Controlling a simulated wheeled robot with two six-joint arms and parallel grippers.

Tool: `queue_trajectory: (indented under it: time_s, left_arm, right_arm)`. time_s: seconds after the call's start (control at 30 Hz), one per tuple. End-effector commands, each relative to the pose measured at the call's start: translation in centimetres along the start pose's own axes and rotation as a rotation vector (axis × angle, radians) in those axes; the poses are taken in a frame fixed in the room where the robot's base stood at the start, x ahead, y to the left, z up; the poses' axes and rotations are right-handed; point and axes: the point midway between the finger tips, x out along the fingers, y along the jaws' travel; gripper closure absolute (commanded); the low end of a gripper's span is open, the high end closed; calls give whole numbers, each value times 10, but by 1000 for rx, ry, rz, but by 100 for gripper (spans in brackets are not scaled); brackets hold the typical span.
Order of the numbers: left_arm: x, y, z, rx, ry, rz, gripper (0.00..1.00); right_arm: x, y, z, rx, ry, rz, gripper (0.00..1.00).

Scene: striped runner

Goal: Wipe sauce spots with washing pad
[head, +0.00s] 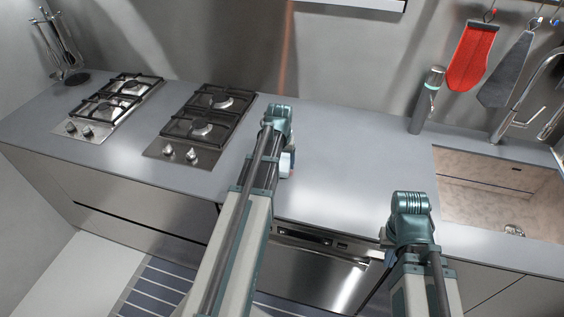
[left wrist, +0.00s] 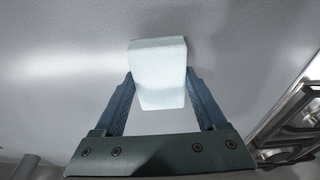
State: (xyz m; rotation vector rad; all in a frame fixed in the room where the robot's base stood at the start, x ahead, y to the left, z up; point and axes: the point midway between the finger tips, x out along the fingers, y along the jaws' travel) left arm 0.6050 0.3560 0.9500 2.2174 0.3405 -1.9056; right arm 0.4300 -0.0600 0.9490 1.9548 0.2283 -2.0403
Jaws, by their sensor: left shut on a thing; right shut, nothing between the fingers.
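The washing pad (left wrist: 158,72) is a pale, white-blue block between the fingers of my left gripper (left wrist: 160,100). That gripper is shut on it over the grey countertop. In the head view the pad (head: 285,165) shows at the right side of my left gripper (head: 290,152), low over the counter between stove and sink. I cannot tell whether the pad touches the surface. My right gripper (head: 408,228) is shut and empty near the counter's front edge, left of the sink; its fingers are mostly hidden by its own arm. I can make out no sauce spots in either view.
Two gas hobs (head: 205,125) stand on the left part of the counter (head: 335,185). The sink (head: 495,190) is at the right, with a bottle (head: 426,102) behind it. A red cloth (head: 471,57) and a grey cloth (head: 507,70) hang on the wall. The middle counter is clear.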

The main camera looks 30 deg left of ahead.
Motion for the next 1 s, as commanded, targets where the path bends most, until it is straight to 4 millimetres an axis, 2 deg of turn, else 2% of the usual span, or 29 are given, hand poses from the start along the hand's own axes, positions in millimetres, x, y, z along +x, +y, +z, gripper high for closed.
queue_trajectory:
  time_s: [0.03,0.4,0.8,1.0]
  left_arm:
    - [-11,0,-2,0,0,0,71]
    - [-45,0,-7,0,0,0,71]
    - [-46,0,-7,0,0,0,71]
    - [-59,0,-9,0,0,0,71]
  right_arm:
    - [-11,1,1,0,0,0,100]
    - [-45,4,3,0,0,0,100]
    - [-46,4,3,0,0,0,100]
    - [-59,6,4,0,0,0,100]
